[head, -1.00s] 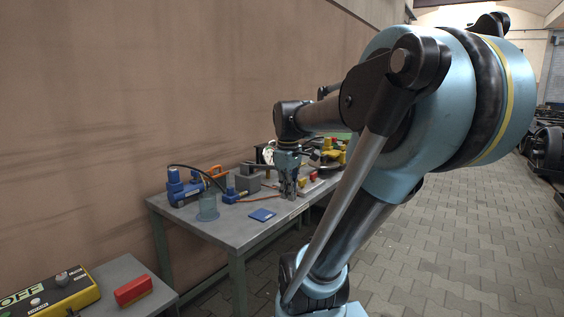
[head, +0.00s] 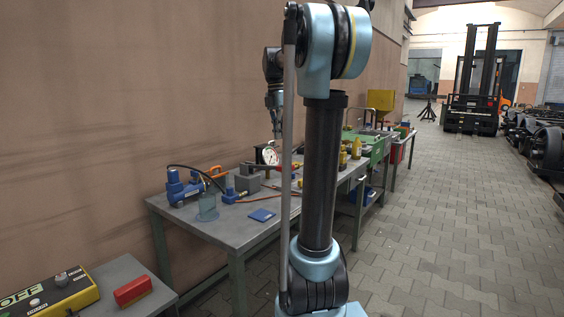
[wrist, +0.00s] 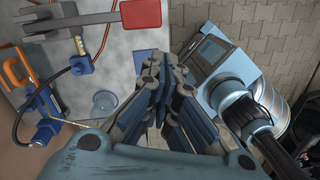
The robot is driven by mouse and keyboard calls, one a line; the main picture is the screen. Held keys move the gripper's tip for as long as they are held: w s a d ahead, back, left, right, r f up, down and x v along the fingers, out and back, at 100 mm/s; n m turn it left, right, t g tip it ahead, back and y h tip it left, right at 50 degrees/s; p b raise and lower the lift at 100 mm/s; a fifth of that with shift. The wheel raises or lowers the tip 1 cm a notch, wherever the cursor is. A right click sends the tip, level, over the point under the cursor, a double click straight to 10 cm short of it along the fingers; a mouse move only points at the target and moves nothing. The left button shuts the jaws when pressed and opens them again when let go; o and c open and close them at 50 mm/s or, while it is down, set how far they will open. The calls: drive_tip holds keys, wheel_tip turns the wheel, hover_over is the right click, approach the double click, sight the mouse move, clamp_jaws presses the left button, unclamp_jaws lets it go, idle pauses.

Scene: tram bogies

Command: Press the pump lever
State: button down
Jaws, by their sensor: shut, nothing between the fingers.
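A grey bar with a red grip (wrist: 140,14), which looks like the pump lever, lies across the top left of the wrist view. Its red part also shows in the head view (head: 284,167), partly behind my arm. A blue pump-like unit (head: 183,188) with a black hose stands at the table's left end; it also shows in the wrist view (wrist: 48,128). My gripper (head: 276,132) points down, well above the table and apart from the lever. Its fingers (wrist: 165,68) are shut and empty in the wrist view.
The grey table (head: 225,228) holds a clear cup (head: 208,208), a blue pad (head: 262,215), a grey block (head: 247,179), an orange clamp-like tool (head: 215,173) and a dial gauge (head: 269,155). A yellow control box (head: 50,295) and red block (head: 132,290) are front left.

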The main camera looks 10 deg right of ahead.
sight(283, 166)
drive_tip(key=w+n, duration=0.1)
drive_tip(key=w+r+n, duration=0.1)
drive_tip(key=w, duration=0.1)
drive_tip(key=w+r+n, duration=0.1)
drive_tip(key=w, duration=0.1)
drive_tip(key=shift+d+r, duration=0.1)
drive_tip(key=shift+d, duration=0.2)
drive_tip(key=f, duration=0.4)
drive_tip(key=s+f, duration=0.1)
drive_tip(key=f, duration=0.4)
drive_tip(key=d+f, duration=0.1)
drive_tip(key=f, duration=0.4)
drive_tip(key=shift+s+d, duration=0.1)
drive_tip(key=shift+s, duration=0.1)
